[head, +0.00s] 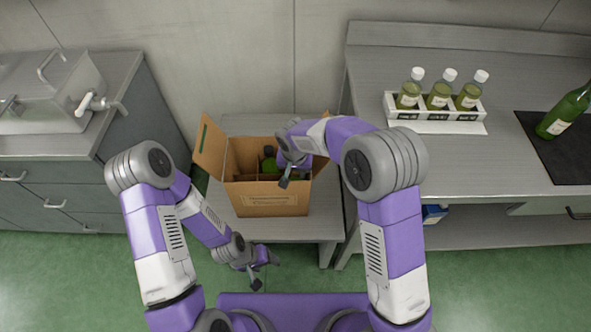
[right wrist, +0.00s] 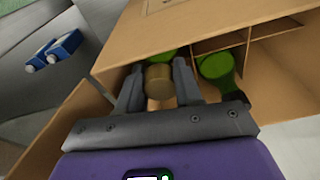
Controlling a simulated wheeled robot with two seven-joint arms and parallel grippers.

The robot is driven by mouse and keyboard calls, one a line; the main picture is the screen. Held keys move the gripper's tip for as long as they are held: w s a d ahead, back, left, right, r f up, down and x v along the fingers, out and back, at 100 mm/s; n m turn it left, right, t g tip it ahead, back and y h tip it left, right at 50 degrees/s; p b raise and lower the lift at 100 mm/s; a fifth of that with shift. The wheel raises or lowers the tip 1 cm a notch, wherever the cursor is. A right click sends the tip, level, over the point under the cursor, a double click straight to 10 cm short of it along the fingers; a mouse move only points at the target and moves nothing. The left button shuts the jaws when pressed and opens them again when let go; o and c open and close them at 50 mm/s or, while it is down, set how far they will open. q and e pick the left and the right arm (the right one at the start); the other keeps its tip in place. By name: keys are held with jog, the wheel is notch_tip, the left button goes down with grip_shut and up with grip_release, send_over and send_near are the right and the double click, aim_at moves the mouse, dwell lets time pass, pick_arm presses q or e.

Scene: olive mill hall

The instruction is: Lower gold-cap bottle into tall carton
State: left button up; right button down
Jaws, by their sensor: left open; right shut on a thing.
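The tall cardboard carton (head: 272,200) stands open on a low grey table, its flaps spread; it also shows in the right wrist view (right wrist: 130,45). My right gripper (right wrist: 158,85) is shut on the neck of the gold-cap bottle (right wrist: 158,76), with the gold cap between its fingers. In the head view my right gripper (head: 289,174) is at the carton's opening and hides most of that bottle. How deep the bottle sits cannot be told. A green bottle (right wrist: 217,68) stands inside beside cardboard dividers (right wrist: 250,38). My left gripper (head: 264,273) is open and empty, low in front of the table.
A white rack (head: 436,115) with several white-capped bottles stands on the right counter. A steel tank with a tap (head: 95,102) is on the left counter. Small blue items (head: 433,214) sit under the right counter.

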jog(key=c, duration=0.8)
grip_release()
jog(key=shift+o, duration=0.6)
jog(key=shift+s+d+f, duration=0.1)
jog(key=r, duration=0.2)
jog(key=r+p, duration=0.1)
jog(key=r, duration=0.2)
jog(key=s+r+p, duration=0.1)
jog(key=r, duration=0.1)
jog(key=shift+a+r, duration=0.3)
jog(key=shift+r, duration=0.1)
